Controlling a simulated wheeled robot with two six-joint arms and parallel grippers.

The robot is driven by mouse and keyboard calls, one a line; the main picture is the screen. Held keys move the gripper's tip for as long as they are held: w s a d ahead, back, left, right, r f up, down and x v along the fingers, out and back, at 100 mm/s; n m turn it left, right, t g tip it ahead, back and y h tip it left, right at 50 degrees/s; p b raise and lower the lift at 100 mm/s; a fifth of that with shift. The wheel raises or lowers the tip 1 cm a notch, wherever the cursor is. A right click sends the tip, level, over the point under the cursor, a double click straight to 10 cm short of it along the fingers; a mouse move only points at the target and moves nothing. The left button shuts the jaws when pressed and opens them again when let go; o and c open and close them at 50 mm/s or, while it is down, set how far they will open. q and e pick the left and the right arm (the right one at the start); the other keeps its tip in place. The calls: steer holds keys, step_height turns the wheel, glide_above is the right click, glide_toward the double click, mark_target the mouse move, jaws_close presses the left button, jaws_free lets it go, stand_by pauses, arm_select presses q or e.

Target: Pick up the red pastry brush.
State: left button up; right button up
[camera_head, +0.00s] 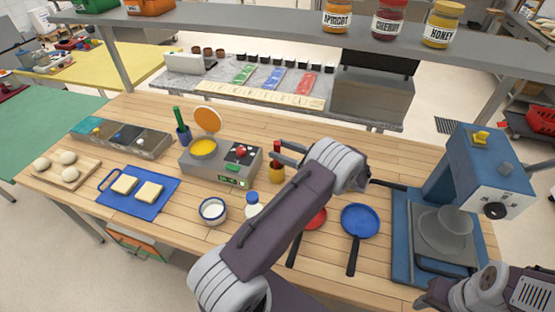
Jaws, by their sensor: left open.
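The red pastry brush (277,147) stands upright in a small yellow cup (277,174) on the wooden counter, right of the grey scale-like machine. Only its red upper part shows; its lower part is hidden in the cup. My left gripper (282,152) is open, with its fingers pointing left at the height of the red part. The brush appears at or between the fingertips; I cannot tell whether they touch it. My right gripper (433,294) is at the lower right edge, far from the brush, and its jaws do not show clearly.
The grey machine (220,165) with an orange disc stands left of the cup. A blue cup (183,135) holds a green-handled tool. A red pan, a blue pan (359,221) and a blue press (470,190) are to the right. A shelf with jars (388,20) hangs above.

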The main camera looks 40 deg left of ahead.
arm_select(q)
steer(key=a, duration=0.1)
steer(key=a+p, duration=0.1)
steer(key=a, duration=0.3)
steer(key=shift+s+f, duration=0.2)
steer(key=shift+s, duration=0.2)
steer(key=shift+w+d, duration=0.1)
steer(key=c, duration=0.3)
jaws_close()
steer(key=shift+r, duration=0.1)
step_height(320, 180, up, 10)
steer(key=shift+c, duration=2.1)
jaws_free()
jaws_close()
